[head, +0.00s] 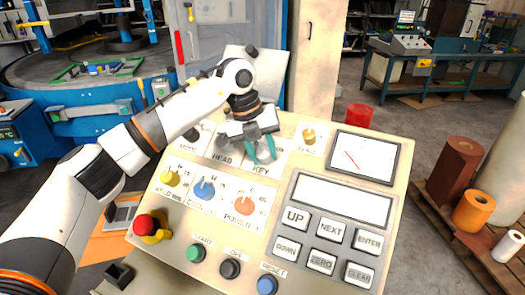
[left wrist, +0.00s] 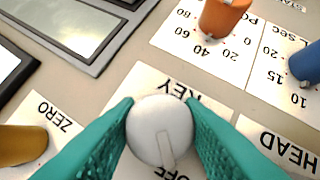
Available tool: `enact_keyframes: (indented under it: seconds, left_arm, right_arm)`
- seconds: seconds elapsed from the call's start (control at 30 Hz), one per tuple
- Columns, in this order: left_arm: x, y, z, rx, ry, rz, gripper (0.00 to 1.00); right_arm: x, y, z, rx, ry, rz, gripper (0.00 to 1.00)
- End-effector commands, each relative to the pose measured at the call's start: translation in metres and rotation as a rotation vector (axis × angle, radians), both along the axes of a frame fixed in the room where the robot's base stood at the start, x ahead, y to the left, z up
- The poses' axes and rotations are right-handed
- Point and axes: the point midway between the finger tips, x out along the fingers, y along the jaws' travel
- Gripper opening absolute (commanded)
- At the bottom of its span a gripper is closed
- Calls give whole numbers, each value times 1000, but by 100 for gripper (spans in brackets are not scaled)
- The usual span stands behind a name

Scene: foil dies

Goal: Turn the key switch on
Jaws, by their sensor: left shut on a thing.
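The key switch is a round white knob (left wrist: 160,130) with a raised pointer bar, on a plate marked KEY, with OFF partly readable. In the left wrist view its bar points toward the lower edge, near the OFF lettering. My left gripper (left wrist: 160,128) has its green fingers on both sides of the knob and is shut on it. In the head view the left gripper (head: 263,158) is over the KEY plate (head: 262,168) at the top of the control panel (head: 285,135), and the knob is hidden by it. My right gripper is not in view.
Close around are the brass ZERO knob (head: 308,136), the HEAD plate (head: 222,157), and the orange (head: 243,205) and blue (head: 204,190) dials. A red mushroom button (head: 145,224) sits at the panel's left. A gauge (head: 364,157) and display lie to the right.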

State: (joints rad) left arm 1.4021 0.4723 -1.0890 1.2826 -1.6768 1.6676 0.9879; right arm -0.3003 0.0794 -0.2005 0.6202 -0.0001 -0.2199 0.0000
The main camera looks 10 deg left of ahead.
Motion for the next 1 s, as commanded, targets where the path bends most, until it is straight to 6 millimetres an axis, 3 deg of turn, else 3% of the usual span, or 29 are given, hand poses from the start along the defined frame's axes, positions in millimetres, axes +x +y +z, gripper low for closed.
enact_keyframes:
  seconds: [0.37,1.0]
  left_arm:
    - [0,0,1,78,-17,-112,12]
    - [0,-1,0,409,-91,-594,12]
  right_arm:
    - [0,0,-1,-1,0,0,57]
    - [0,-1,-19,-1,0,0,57]
